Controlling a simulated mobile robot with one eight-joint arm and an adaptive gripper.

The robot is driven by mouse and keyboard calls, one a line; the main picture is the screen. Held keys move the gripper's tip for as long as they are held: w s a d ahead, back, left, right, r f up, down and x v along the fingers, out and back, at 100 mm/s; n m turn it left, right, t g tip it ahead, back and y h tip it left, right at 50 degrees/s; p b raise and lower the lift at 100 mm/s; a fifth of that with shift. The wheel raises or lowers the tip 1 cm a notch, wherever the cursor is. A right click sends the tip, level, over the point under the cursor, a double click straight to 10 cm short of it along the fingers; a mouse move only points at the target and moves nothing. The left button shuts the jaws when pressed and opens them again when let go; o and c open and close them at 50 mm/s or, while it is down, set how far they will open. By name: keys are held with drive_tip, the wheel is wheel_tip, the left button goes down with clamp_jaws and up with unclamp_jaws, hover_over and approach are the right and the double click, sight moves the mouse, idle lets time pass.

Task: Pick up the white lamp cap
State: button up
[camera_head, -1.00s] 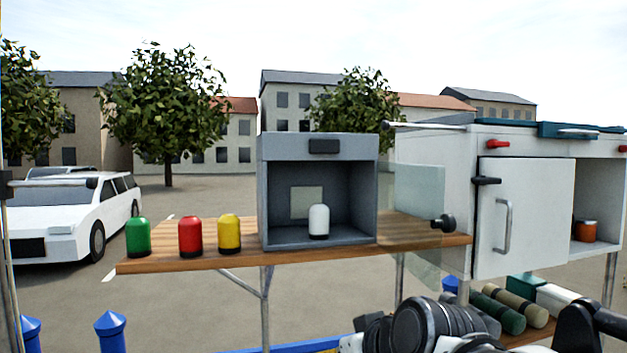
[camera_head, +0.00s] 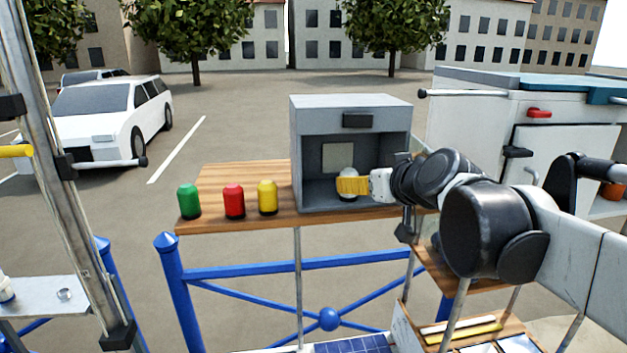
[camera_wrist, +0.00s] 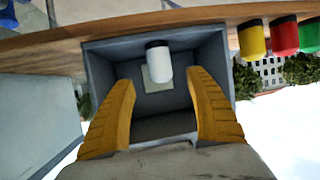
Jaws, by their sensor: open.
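The white lamp cap (camera_wrist: 158,62) stands inside an open-fronted grey box (camera_head: 300,150) on a wooden shelf. In the head view the cap (camera_head: 347,176) is partly hidden behind my gripper. My gripper (camera_head: 342,186) is at the box opening, in front of the cap. In the wrist view my gripper's yellow fingers (camera_wrist: 160,92) are spread wide, and the cap lies ahead between their lines, apart from both. The wrist picture appears upside down, with the shelf at the top.
Green (camera_head: 189,201), red (camera_head: 234,201) and yellow (camera_head: 268,197) caps stand on the wooden shelf (camera_head: 240,176) left of the box. The box walls and top closely bound the space around the cap. A white cabinet (camera_head: 470,110) stands at the right. Blue railings (camera_head: 270,272) run below.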

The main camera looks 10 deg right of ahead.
sight(348, 171)
drive_tip(key=x, duration=0.2)
drive_tip(key=shift+w+f, duration=0.25)
drive_tip(key=shift+f, duration=0.2)
drive_tip(key=p+x, duration=0.1)
drive_tip(key=x, duration=0.4)
drive_tip(key=shift+w+f, duration=0.1)
drive_tip(key=shift+w, duration=0.05)
drive_tip(key=shift+s, duration=0.25)
drive_tip(key=c, duration=1.3)
